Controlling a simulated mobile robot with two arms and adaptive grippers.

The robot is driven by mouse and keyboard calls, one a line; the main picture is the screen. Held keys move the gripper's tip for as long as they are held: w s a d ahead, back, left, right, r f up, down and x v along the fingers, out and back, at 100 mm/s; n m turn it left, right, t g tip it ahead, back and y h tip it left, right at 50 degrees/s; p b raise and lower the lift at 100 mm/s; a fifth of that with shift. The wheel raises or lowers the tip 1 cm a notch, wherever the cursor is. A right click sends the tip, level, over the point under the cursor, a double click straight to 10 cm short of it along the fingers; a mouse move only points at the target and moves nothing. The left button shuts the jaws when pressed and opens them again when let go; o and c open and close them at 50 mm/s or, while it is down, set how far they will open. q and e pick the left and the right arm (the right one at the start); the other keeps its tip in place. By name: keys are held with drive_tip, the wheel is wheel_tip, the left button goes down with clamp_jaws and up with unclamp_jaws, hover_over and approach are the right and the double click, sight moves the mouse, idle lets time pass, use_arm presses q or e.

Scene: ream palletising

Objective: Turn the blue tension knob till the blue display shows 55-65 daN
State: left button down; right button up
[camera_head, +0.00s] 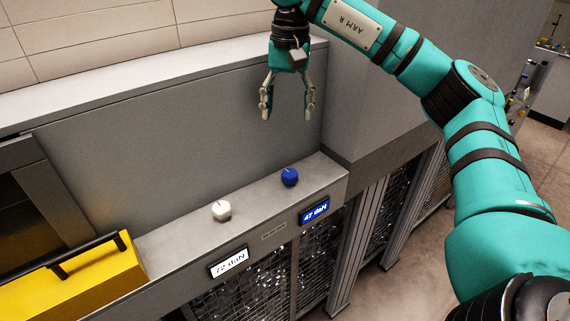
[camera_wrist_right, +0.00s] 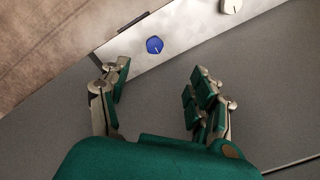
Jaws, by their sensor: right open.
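The blue tension knob (camera_head: 290,177) sits on top of the grey ledge, near its right end. It also shows in the right wrist view (camera_wrist_right: 155,45), beyond and between my fingers, with a light pointer line on it. The blue display (camera_head: 314,212) on the ledge's front face below the knob reads 47 daN. My right gripper (camera_head: 287,113) is open and empty, pointing down above and behind the blue knob, apart from it. It also shows in the right wrist view (camera_wrist_right: 160,85). My left gripper is not in view.
A white knob (camera_head: 222,211) stands on the ledge (camera_head: 185,235) left of the blue one, with a white display (camera_head: 229,262) reading 72 daN below it. A yellow block with a black handle (camera_head: 85,280) is at lower left. A grey wall (camera_head: 180,130) rises behind the ledge.

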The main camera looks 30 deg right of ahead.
hover_over(289, 173)
wheel_tip(289, 173, down, 6)
wheel_tip(289, 173, down, 10)
drive_tip(key=shift+s+d+r+p, duration=0.1)
drive_tip(key=shift+r+p, duration=0.1)
drive_tip(key=shift+p, duration=0.6)
drive_tip(key=shift+f, duration=0.75)
drive_tip(key=c, duration=1.2)
